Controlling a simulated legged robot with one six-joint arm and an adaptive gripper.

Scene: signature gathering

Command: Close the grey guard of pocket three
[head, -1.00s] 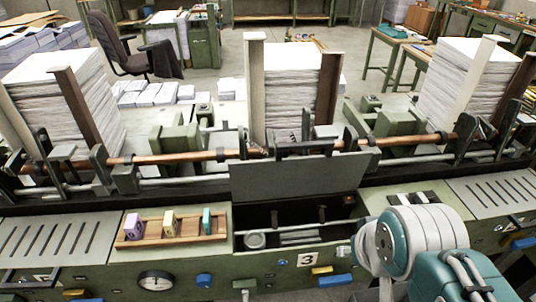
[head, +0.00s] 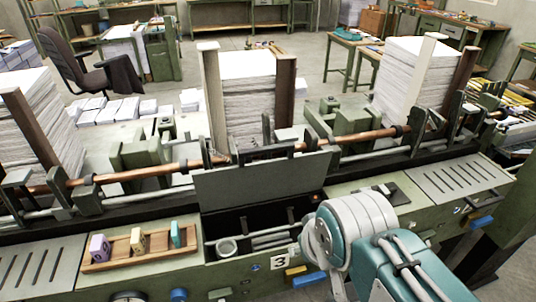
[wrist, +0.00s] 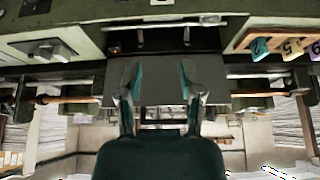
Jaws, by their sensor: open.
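The grey guard (head: 262,180) of pocket three stands raised at the back of its open pocket (head: 225,228), above the label "3" (head: 280,263). In the pocket are a round metal part and some bars. In the wrist view, which is upside down, my gripper (wrist: 157,75) is open and empty, its two teal-lined fingers apart. The grey guard (wrist: 157,66) shows behind and between the fingers; I cannot tell whether they touch it. In the head view my arm covers the right front of the pocket, and my fingers are not visible.
A wooden rack (head: 127,248) with purple, cream and teal blocks lies left of the pocket. A copper-coloured rod (head: 345,138) runs behind the guard, before tall paper stacks (head: 247,110). A slotted grey plate (head: 455,180) lies to the right.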

